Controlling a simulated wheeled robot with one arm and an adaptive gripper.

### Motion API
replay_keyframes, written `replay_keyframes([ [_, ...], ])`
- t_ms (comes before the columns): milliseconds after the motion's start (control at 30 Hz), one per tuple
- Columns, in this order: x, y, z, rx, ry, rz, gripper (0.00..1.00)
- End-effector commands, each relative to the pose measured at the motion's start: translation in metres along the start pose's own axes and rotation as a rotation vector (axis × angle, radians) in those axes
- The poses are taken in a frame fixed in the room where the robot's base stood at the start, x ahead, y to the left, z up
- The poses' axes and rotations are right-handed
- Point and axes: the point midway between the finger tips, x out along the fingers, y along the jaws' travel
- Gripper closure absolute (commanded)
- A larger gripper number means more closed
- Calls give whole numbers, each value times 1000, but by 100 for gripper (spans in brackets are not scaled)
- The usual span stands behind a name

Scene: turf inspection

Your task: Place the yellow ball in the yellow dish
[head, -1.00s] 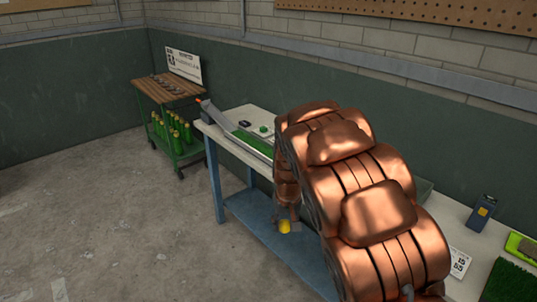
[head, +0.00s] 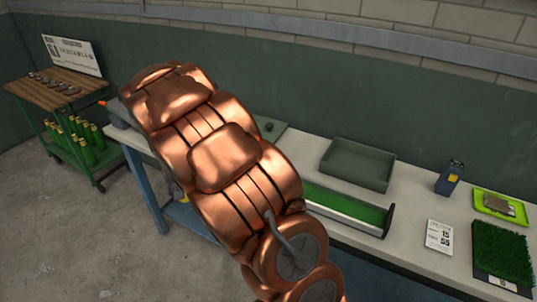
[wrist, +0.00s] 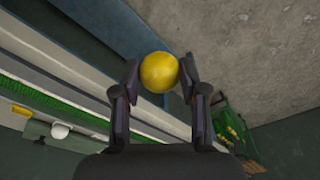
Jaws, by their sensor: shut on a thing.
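The yellow ball (wrist: 159,72) is held between the two fingertips of my gripper (wrist: 160,76) in the wrist view. In the head view my copper arm hides most of my gripper, and only a sliver of yellow (head: 184,199) shows at its lower left, by the bench's front side. The ball is clear of the bench top. I cannot make out a yellow dish for certain. A small yellow piece (wrist: 18,110) shows at the left edge of the wrist view, too cut off to identify.
The bench (head: 405,200) carries a green turf channel (head: 345,206), an empty dark green tray (head: 357,164), a blue device (head: 449,178), a lime tray (head: 487,209) with a grey item, a printed card (head: 439,236) and a turf sample (head: 503,252). A wooden-topped cart (head: 60,88) stands left.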

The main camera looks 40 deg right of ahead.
Motion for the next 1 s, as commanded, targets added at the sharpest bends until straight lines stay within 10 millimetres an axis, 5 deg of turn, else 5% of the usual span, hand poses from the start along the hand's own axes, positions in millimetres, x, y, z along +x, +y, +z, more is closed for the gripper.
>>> replay_keyframes([
  [400,2,153,-30,926,7,110,95],
  [700,-5,266,-21,1597,8,189,95],
  [1000,-12,332,-4,2007,7,241,95],
])
